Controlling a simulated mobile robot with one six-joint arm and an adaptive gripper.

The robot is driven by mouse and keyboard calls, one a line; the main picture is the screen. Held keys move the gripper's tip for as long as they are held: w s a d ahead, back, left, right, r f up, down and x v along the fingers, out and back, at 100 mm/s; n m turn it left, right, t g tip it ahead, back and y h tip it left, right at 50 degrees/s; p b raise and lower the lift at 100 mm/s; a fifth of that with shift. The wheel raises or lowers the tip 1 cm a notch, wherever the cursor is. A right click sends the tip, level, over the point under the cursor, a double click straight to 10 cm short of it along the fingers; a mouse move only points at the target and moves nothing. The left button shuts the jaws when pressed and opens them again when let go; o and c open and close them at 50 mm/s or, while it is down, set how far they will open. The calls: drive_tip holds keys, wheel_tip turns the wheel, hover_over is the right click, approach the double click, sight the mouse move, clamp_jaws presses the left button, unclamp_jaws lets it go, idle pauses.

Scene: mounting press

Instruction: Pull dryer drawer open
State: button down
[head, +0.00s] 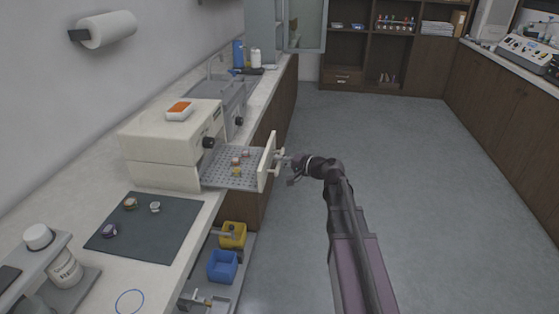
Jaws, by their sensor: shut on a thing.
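The dryer (172,143) is a cream box on the counter at the left, with dark knobs on its front. Its drawer (222,181) is out over the counter's edge, showing a perforated grey tray with several small coloured pieces on it. The drawer's front panel (266,163) is cream and upright, with a handle (279,156) on its outer side. My gripper (287,160) is at the handle from the right and is shut on it. The fingertips are small and partly hidden by the wrist.
A dark mat (147,226) with several small round pieces lies on the counter (105,285). Below, an open lower drawer (243,277) holds a yellow bin (233,235) and a blue bin (222,266). The grey floor (400,150) to the right is clear.

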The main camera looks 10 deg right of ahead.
drive_tip(key=shift+a, duration=0.1)
drive_tip(key=c, duration=0.6)
unclamp_jaws()
drive_tip(key=shift+a, duration=0.1)
drive_tip(key=shift+c, duration=0.2)
drive_tip(key=shift+s, duration=0.1)
